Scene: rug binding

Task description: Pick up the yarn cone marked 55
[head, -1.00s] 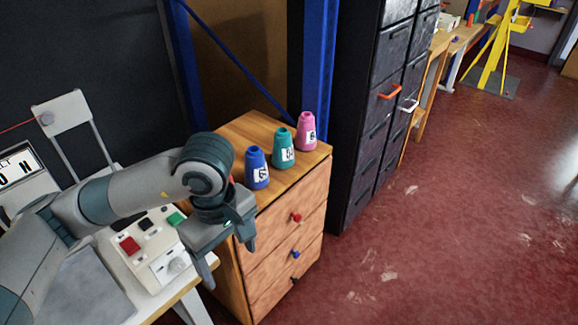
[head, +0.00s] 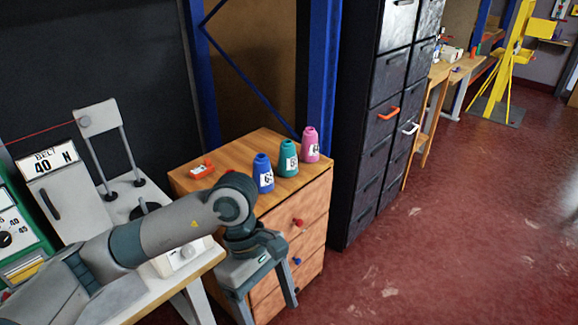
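Three yarn cones stand upright in a row on a wooden drawer cabinet (head: 232,158): a blue cone (head: 262,172), a teal cone (head: 288,158) and a pink cone (head: 311,145). Each carries a white number label, too small and slanted to read surely, so I cannot tell which is marked 55. My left gripper (head: 267,310) hangs in front of the cabinet, below its top and below the blue cone. Its two fingers are apart, point down and hold nothing visible. My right gripper is out of view.
A small orange-red object (head: 202,169) lies on the cabinet top left of the cones. The drawers have protruding knobs, such as a red one (head: 298,222). A tall dark cabinet (head: 362,170) stands right behind. A machine bench is at left; red floor at right is clear.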

